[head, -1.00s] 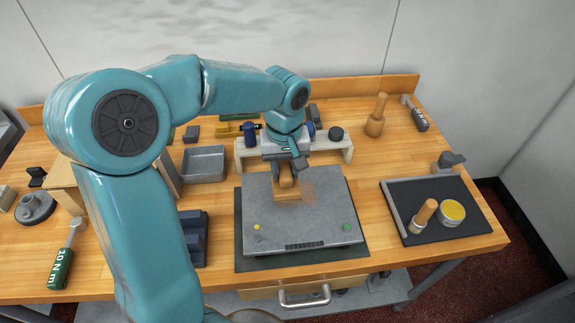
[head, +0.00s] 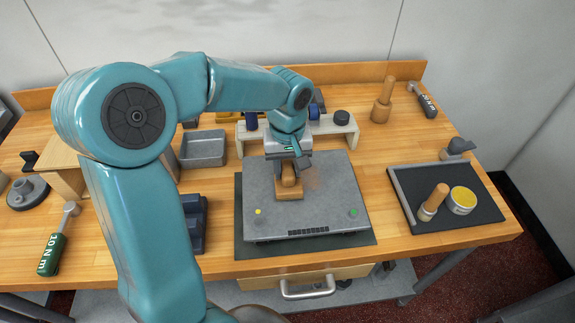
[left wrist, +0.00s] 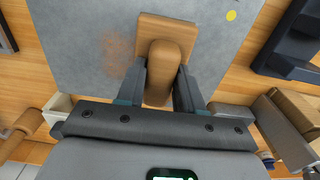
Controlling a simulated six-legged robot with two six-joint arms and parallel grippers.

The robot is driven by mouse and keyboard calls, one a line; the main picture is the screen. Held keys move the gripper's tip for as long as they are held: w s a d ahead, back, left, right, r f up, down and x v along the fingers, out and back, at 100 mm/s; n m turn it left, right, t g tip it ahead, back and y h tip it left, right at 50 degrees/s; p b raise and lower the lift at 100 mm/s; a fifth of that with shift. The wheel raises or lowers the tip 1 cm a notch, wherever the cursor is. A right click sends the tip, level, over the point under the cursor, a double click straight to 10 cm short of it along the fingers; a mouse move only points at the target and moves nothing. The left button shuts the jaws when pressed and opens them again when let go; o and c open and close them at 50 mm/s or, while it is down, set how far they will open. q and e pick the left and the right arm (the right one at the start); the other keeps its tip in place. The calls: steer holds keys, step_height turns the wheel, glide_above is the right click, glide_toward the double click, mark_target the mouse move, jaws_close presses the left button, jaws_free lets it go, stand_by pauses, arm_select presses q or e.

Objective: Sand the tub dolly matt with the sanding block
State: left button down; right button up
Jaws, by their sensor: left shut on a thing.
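The tub dolly (head: 310,213) is a flat grey slab lying on a dark mat (head: 365,237) in the middle of the bench. A brownish patch shows on its top, right of the sanding block in the head view. The sanding block (head: 289,195) is a tan block with a rounded wooden grip; it also shows in the left wrist view (left wrist: 165,48). My left gripper (head: 289,172) is shut on the block's grip from above, with a finger on each side in the left wrist view (left wrist: 160,88). The block appears to rest on the slab's top. My right gripper is not in view.
A low wooden stand (head: 345,135) is close behind the slab. A grey tray (head: 204,148) and a dark blue block (head: 195,222) are at left. A black tray (head: 480,208) with a brush (head: 434,202) and a yellow-topped tin (head: 462,200) lies at right.

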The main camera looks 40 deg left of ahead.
arm_select(q)
steer(key=shift+d, duration=0.1)
steer(key=shift+f+b, duration=0.6)
steer(key=shift+w+d+r, duration=0.15)
steer(key=shift+w+d, duration=0.05)
steer(key=shift+w, duration=0.1)
steer(key=shift+w+d+r+p, duration=0.1)
steer(key=shift+w+d+p, duration=0.3)
steer(key=shift+w+d, duration=0.55)
steer(key=shift+w+d+p, duration=0.35)
steer(key=shift+w+d, duration=0.35)
steer(key=shift+w, duration=0.45)
steer(key=shift+w+a+p, duration=0.25)
steer(key=shift+w+a, duration=0.2)
steer(key=shift+a, duration=0.2)
steer(key=shift+w+a+p, duration=0.2)
steer(key=shift+w+a, duration=0.25)
steer(key=shift+a, duration=0.15)
steer(key=shift+s, duration=0.1)
